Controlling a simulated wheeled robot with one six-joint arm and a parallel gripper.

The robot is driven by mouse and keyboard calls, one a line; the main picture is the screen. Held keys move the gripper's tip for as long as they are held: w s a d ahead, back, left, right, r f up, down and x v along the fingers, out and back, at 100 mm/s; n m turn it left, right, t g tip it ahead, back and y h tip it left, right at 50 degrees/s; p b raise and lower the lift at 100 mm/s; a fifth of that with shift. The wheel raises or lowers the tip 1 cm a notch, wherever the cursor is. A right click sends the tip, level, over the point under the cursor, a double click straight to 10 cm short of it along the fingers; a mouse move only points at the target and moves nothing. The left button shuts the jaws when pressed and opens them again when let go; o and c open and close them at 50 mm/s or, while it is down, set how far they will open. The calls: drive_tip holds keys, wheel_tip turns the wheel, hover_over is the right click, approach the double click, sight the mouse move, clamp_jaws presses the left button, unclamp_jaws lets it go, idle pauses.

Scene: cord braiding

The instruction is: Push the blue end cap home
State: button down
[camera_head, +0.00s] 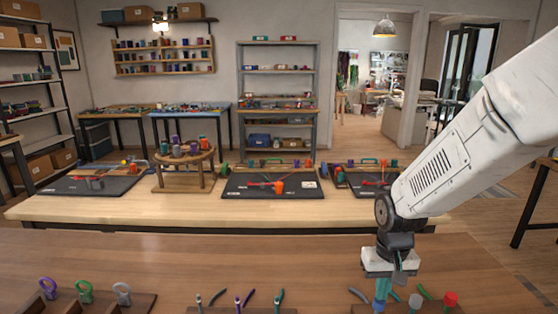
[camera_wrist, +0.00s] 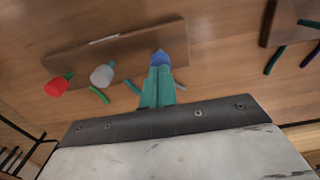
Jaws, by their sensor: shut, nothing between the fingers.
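The blue end cap (camera_wrist: 160,58) stands on a brown wooden block (camera_wrist: 118,52) in the wrist view, at the tips of my gripper (camera_wrist: 158,70). My gripper's teal fingers are together, with nothing held between them. In the head view my gripper (camera_head: 380,297) points down over the block at the lower right, and a little blue shows at its tips. I cannot tell whether the fingertips touch the cap or how far down the cap sits.
A grey cap (camera_wrist: 102,75) and a red cap (camera_wrist: 57,86) stand beside the blue one, with short green cord pieces near them. Other blocks with cords (camera_head: 240,304) and rings (camera_head: 84,292) stand to the left in the head view. Bare table lies between the blocks.

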drive_tip(key=shift+f, duration=0.6)
wheel_tip(320, 180, up, 8)
idle(1.0)
drive_tip(key=s+d+r, duration=0.1)
drive_tip(key=s+r, duration=0.2)
drive_tip(key=s, duration=0.4)
drive_tip(key=s+d+r+t, duration=0.1)
drive_tip(key=s+r, duration=0.3)
drive_tip(key=s, duration=0.3)
drive_tip(key=s+d+r, duration=0.1)
drive_tip(key=s+r, duration=0.2)
drive_tip(key=s, duration=0.5)
drive_tip(key=shift+r, duration=0.35)
